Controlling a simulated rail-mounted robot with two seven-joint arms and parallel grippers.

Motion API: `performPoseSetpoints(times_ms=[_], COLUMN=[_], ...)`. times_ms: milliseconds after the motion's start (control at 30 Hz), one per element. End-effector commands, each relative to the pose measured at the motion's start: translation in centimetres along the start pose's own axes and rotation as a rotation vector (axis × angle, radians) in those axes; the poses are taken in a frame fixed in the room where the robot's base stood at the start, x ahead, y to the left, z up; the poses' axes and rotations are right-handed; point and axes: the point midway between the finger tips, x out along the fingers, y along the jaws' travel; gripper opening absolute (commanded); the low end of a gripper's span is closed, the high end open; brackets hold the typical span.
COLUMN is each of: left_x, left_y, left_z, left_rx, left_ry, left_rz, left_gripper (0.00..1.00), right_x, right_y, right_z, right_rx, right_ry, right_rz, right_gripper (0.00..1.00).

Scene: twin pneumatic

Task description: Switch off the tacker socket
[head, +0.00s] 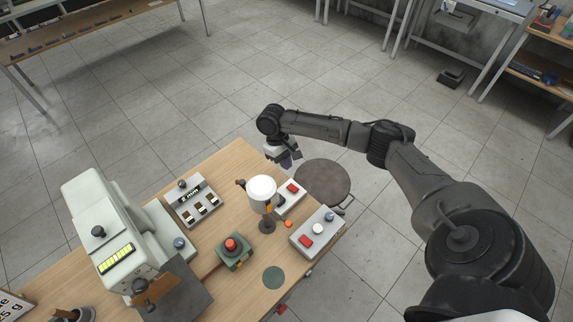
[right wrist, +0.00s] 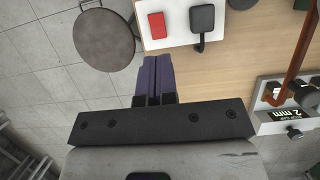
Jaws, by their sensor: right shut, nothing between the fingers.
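A white socket plate (head: 290,197) lies at the table's far right edge, partly hidden behind a white-topped cylinder. It carries a red rocker switch (head: 293,188). In the right wrist view the plate (right wrist: 178,38) shows the red switch (right wrist: 157,25) beside a black plug (right wrist: 202,18) with a cable. I cannot read any label on it, nor tell which way the switch is tipped. My right gripper (head: 287,160) is shut and empty, just beyond the table edge near the plate. Its dark purple fingers (right wrist: 155,62) point towards the plate in the wrist view, apart from the switch. My left gripper is not in view.
The white-topped cylinder (head: 263,188) stands next to the socket. A second box (head: 318,232) with a red button lies nearer. A grey press (head: 108,225), a 2 mm display unit (head: 195,200) and a green button box (head: 234,252) fill the table. A round stool (head: 322,183) stands beyond the edge.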

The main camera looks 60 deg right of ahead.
Motion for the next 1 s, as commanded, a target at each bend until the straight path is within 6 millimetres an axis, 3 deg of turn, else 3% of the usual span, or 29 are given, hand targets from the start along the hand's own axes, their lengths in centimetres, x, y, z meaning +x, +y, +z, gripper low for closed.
performPoseSetpoints(times_ms=[200,500,700,1000], left_x=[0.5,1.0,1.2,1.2], left_y=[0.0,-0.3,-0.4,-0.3], left_z=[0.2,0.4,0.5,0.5], left_rx=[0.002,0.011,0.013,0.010], left_ry=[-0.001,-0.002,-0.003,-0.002], left_rz=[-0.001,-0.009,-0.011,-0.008], left_gripper=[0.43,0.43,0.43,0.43], right_x=[4.5,9.1,10.8,11.4], right_y=[0.0,0.0,0.0,0.0], right_z=[0.0,0.0,0.0,0.0], right_rx=[0.001,0.001,0.001,0.000], right_ry=[-0.003,-0.001,-0.001,0.000], right_rz=[0.001,0.001,0.000,0.000], right_gripper=[0.00,0.00,0.00,0.00])
